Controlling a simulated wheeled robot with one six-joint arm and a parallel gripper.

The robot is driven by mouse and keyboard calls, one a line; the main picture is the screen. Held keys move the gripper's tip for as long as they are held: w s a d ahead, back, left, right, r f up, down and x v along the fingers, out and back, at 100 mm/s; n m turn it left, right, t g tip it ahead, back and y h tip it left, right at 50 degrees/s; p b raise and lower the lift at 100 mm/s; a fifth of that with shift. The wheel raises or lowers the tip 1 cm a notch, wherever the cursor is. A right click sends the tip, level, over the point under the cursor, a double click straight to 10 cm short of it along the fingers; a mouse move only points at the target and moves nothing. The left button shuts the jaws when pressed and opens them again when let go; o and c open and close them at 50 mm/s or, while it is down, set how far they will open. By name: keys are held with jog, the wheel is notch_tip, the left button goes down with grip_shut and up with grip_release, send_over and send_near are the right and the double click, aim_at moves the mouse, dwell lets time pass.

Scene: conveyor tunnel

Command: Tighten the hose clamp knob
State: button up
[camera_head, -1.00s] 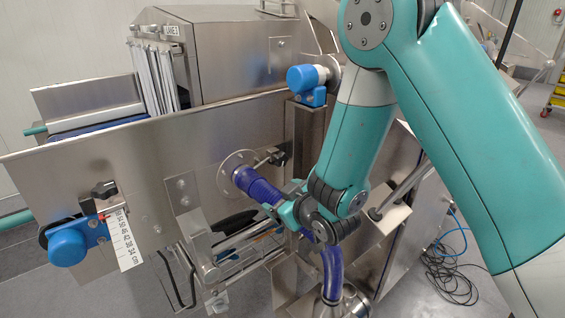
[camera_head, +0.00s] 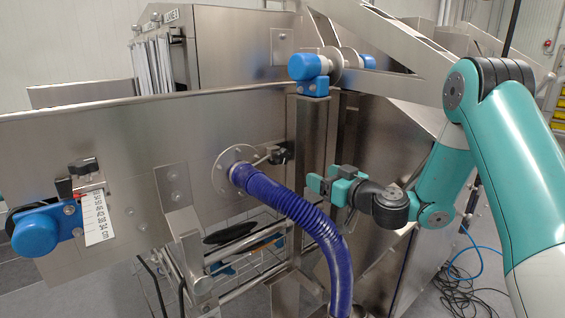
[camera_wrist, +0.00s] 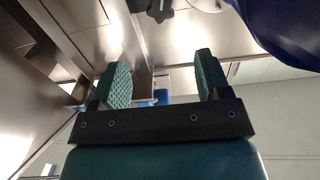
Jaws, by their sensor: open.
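The black clamp knob (camera_head: 279,153) sits on a metal lever beside the round flange (camera_head: 232,172) on the steel side plate. A blue ribbed hose (camera_head: 307,217) leaves this flange and bends downward. My gripper (camera_head: 328,181) is open and empty, to the right of the knob and a little lower, apart from it. In the wrist view, a dark knob (camera_wrist: 158,10) shows at the top edge, beyond the gap between my open fingers (camera_wrist: 162,62). The blue hose (camera_wrist: 285,25) fills the upper right corner there.
A steel post (camera_head: 313,150) with a blue-capped fitting (camera_head: 309,68) stands just right of the knob. A second black knob (camera_head: 83,167) and a ruler scale (camera_head: 97,217) are on the plate's left. Steel panels stand behind my gripper. Blue cable (camera_head: 470,250) lies on the floor.

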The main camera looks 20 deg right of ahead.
aim_at(285, 159)
jog(key=p+x, duration=0.7)
jog(key=x, duration=0.8)
jog(key=shift+a+r, duration=0.1)
jog(key=shift+a, duration=0.1)
jog(key=shift+w+a, duration=0.15)
jog(key=shift+w, duration=0.45)
jog(key=c, duration=0.9)
